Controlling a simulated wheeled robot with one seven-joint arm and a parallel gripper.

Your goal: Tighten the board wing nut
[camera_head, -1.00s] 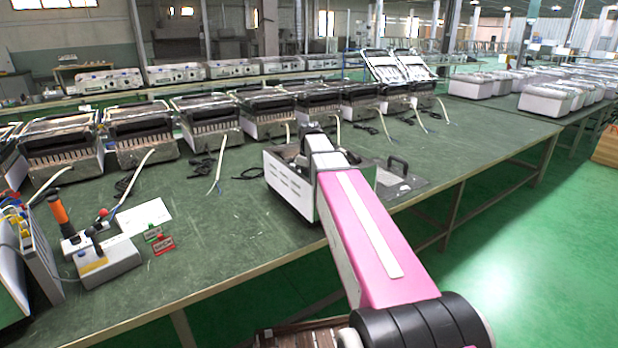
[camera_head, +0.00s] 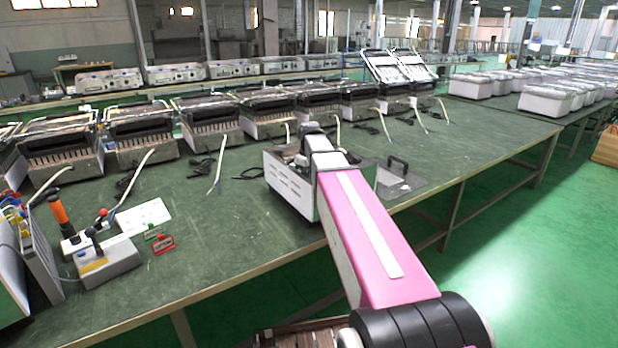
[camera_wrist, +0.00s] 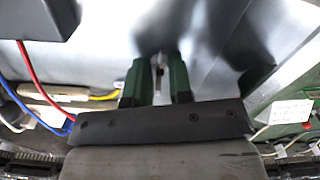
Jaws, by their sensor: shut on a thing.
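In the wrist view my gripper (camera_wrist: 158,80) points into a metal housing, its two green fingers close together. They are shut on a small metal piece (camera_wrist: 158,72), which I take for the board wing nut; it is mostly hidden between the fingertips. In the head view the white-sided housing (camera_head: 290,186) stands on the green bench, and my pink arm reaches over it. My arm hides the gripper and the nut there.
In the wrist view red (camera_wrist: 30,68) and blue wires run at the left, and a white label (camera_wrist: 291,112) is at the right. In the head view a row of heaters (camera_head: 140,130) lines the bench's back. A tester (camera_head: 108,262) stands at front left.

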